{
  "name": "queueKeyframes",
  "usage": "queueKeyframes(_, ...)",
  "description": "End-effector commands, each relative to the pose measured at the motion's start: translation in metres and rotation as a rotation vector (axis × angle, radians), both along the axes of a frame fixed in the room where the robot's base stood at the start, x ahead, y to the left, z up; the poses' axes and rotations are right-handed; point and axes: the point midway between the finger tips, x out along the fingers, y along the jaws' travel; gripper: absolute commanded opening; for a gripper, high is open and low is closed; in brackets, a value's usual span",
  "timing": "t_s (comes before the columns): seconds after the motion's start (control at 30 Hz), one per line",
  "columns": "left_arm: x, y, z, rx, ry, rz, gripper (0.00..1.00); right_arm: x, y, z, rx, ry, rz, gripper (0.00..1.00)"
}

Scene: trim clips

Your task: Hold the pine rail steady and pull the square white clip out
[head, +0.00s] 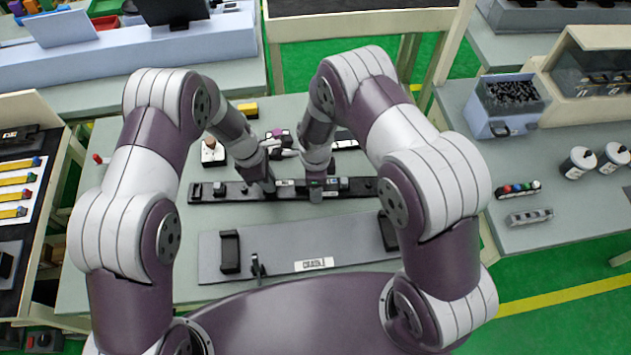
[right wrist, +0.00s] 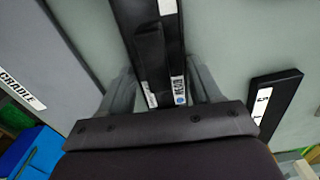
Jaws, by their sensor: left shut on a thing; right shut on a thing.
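A long dark rail (head: 225,191) lies across the table; its surface looks black, not pine. My left gripper (head: 268,190) is shut at the rail's middle; whether a small part is in its fingers too is hidden. My right gripper (head: 316,192) is just to its right, shut across the rail. In the right wrist view its fingers (right wrist: 165,90) flank the rail (right wrist: 125,20), and a raised black block with white labels (right wrist: 152,65) shows on it. I cannot make out a square white clip; small pale marks show on the rail between and beside the grippers.
A grey cradle board (head: 285,245) with black upright blocks lies nearer me. A small black labelled block (right wrist: 274,105) lies beside the rail in the right wrist view.

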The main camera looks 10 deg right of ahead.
Motion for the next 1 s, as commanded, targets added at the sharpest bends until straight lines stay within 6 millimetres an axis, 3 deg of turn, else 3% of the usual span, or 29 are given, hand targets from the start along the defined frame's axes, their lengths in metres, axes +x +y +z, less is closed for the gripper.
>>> queueKeyframes(0.53,0.001,0.0,0.009,-0.001,-0.002,0.0,0.0,-0.001,0.0,-0.001,-0.001,0.003,0.0,0.21)
queueKeyframes(1.0,0.001,0.0,0.046,-0.001,-0.002,0.001,0.0,-0.001,0.0,-0.001,-0.001,0.003,0.0,0.21)
